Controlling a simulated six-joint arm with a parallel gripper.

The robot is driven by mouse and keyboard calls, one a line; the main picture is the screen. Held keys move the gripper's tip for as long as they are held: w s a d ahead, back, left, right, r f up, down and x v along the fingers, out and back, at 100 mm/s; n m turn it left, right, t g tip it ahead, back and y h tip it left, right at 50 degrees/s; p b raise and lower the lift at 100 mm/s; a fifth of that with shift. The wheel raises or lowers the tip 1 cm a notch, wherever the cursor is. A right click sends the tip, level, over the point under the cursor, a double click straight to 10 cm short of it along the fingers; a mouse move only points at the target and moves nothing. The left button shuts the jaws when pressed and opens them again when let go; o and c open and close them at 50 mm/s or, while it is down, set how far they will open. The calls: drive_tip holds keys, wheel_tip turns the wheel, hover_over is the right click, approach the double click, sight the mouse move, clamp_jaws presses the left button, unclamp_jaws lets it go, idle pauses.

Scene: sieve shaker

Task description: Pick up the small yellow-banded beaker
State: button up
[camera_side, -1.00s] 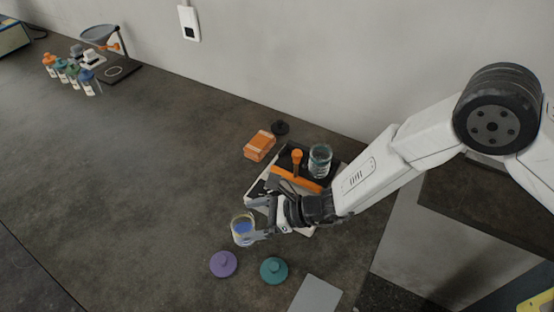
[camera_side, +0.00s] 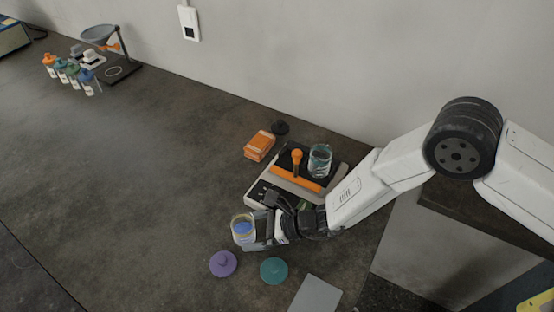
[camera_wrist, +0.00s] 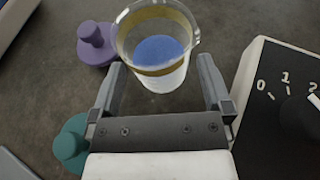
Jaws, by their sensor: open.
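The small beaker (camera_side: 242,229) with a yellow band and blue contents stands on the dark bench, left of the sieve shaker's front corner. In the wrist view the beaker (camera_wrist: 158,50) shows upright just ahead of and partly between the fingertips, its yellow band near the rim. My gripper (camera_side: 257,230) is low beside it, on its right in the side view. In the wrist view my gripper (camera_wrist: 160,78) is open, one finger to each side of the beaker's near wall. The fingers do not visibly touch the glass.
A purple lid (camera_side: 223,263) and a teal lid (camera_side: 274,270) lie in front. The shaker (camera_side: 318,197) with an orange bar and a glass jar (camera_side: 320,160) stands behind my gripper. An orange box (camera_side: 259,146) is further back.

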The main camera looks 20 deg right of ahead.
drive_tip(key=shift+x, duration=1.2)
drive_tip(key=shift+r, duration=0.1)
drive_tip(key=c, duration=1.3)
